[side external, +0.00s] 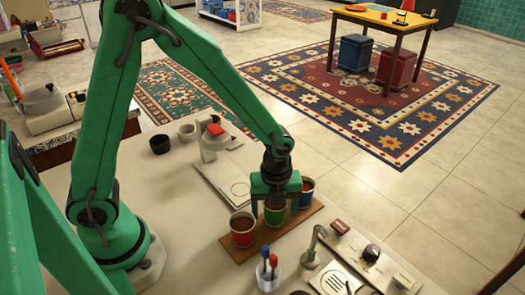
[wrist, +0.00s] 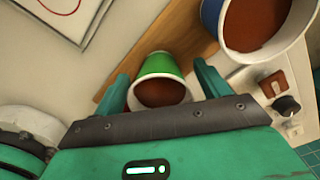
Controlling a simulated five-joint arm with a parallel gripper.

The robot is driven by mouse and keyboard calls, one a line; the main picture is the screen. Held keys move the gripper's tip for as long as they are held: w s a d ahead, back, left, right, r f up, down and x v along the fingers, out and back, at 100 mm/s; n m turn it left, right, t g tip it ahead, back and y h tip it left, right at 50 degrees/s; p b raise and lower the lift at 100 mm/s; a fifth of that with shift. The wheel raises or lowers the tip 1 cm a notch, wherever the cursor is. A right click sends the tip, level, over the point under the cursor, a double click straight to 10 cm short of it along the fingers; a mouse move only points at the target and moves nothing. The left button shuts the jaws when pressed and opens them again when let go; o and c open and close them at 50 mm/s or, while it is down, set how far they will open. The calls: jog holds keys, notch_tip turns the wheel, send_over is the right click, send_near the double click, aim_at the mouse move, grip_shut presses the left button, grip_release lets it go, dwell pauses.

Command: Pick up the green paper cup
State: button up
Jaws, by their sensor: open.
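The green paper cup (side external: 275,214) stands upright on a brown wooden board (side external: 235,250), between a red cup (side external: 243,232) and a blue cup (side external: 306,194). All three hold a brown drink. My gripper (side external: 274,198) is right over the green cup in the side view and hides part of it. In the wrist view the green cup (wrist: 160,70) sits between the two open fingers of my gripper (wrist: 162,90), one finger on each side. I cannot tell whether the fingers touch it. The blue cup (wrist: 265,25) is close by at the upper right.
A clear holder with red and blue sticks (side external: 268,272) stands in front of the board. A machine with a knob (side external: 371,252) and a drain plate is at the right. A white appliance with a red top (side external: 215,138) and small bowls stand behind.

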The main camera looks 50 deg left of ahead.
jog(key=shift+f, duration=0.55)
jog(key=c, duration=0.7)
